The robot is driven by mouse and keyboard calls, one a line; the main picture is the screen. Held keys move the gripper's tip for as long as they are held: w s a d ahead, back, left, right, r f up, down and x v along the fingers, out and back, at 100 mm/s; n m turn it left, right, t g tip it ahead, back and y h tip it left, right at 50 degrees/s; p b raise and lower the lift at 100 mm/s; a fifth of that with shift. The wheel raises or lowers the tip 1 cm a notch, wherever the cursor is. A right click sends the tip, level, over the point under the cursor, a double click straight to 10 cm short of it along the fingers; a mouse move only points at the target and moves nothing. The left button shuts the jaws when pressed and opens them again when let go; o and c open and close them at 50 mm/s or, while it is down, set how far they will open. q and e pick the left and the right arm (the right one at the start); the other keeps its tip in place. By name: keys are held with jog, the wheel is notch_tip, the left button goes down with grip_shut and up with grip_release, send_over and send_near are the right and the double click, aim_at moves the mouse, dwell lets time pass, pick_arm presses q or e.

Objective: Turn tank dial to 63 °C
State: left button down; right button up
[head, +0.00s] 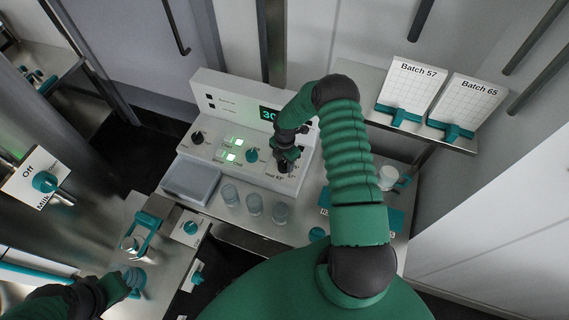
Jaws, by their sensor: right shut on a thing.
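The white control panel (215,98) stands on the bench at the centre, with a green lit display (267,114) whose visible digits begin with 30. My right gripper (284,164) reaches down to the panel's right side and is shut on a dial there, which it mostly hides. Small printing beside that dial seems to include 63°, but the dial's pointer cannot be read. A black knob (197,138) and a teal knob (252,155) sit further left on the panel. My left gripper (122,284) is low at the left edge; its jaws are unclear.
Several clear cups (254,205) and a grey tray (191,181) stand in front of the panel. A shelf at the right holds the Batch 57 card (408,82) and the Batch 65 card (468,103). A white cup (388,177) is right of my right arm.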

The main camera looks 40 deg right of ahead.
jog(key=m+b, duration=0.1)
jog(key=m, duration=0.3)
jog(key=shift+b, duration=0.4)
jog(key=m+b, duration=0.1)
jog(key=m, duration=0.4)
jog(key=m+b, duration=0.1)
jog(key=m, duration=0.3)
jog(key=shift+s+m+b, duration=0.1)
jog(key=shift+m+b, duration=0.2)
jog(key=shift+b, duration=0.1)
jog(key=m+b, duration=0.1)
jog(key=m, duration=0.3)
jog(key=shift+a, duration=0.15)
jog(key=m+b, duration=0.1)
jog(key=m, duration=0.7)
jog(key=shift+a+m, duration=0.2)
jog(key=shift+m, duration=0.1)
jog(key=m, duration=0.3)
jog(key=shift+m+b, duration=0.3)
jog(key=shift+b, duration=0.05)
jog(key=shift+m, duration=2.1)
